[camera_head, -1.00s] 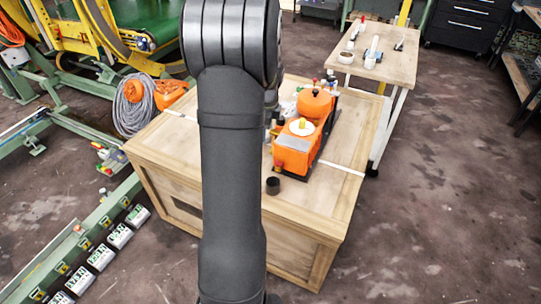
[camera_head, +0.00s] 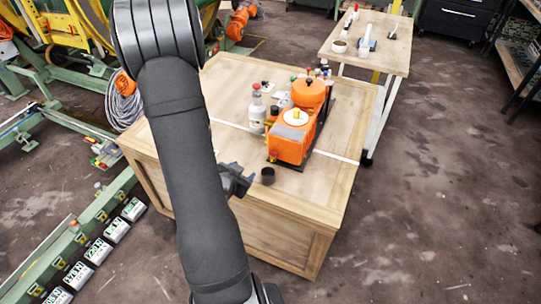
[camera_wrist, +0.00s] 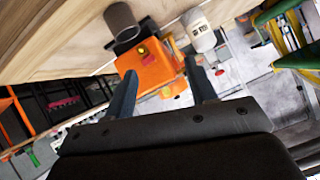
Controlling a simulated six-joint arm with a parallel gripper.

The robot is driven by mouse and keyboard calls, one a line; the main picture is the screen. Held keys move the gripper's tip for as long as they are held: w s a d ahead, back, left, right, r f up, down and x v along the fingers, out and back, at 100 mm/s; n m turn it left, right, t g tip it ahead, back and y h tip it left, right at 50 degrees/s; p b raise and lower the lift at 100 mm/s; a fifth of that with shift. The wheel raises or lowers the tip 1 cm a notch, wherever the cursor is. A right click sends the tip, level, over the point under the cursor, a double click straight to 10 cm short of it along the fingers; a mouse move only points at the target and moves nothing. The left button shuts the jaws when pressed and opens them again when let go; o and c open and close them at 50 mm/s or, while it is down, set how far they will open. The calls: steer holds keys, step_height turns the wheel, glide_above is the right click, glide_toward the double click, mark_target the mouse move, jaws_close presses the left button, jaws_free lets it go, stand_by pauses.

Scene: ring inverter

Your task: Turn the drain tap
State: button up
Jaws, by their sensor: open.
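An orange machine (camera_head: 288,148) stands on a wooden crate, with a round orange tank behind its front block. A small yellow-and-red knob (camera_wrist: 142,50), possibly the drain tap, shows on the machine's face in the wrist view. A dark open cup (camera_head: 267,176) stands on the crate just in front of the machine; it also shows in the wrist view (camera_wrist: 122,20). My gripper (camera_head: 240,179) is left of the cup, apart from it and the machine. In the wrist view my gripper (camera_wrist: 161,68) has its fingers spread and empty, with the orange machine beyond them.
A white-labelled bottle (camera_head: 257,112) stands left of the machine, with small bottles behind. The crate's wooden top (camera_head: 322,188) is clear at the front right. A side table (camera_head: 377,52) with tools stands at the back right. Green frames and cables lie at the left.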

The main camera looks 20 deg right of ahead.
mark_target(273, 153)
steer(key=s+r+n+h, duration=0.2)
steer(key=s+r+n, duration=0.1)
steer(key=s, duration=0.2)
steer(key=shift+t, duration=0.3)
steer(key=x, duration=1.8)
steer(key=shift+s+d, duration=0.15)
steer(key=shift+d, duration=0.1)
steer(key=c, duration=1)
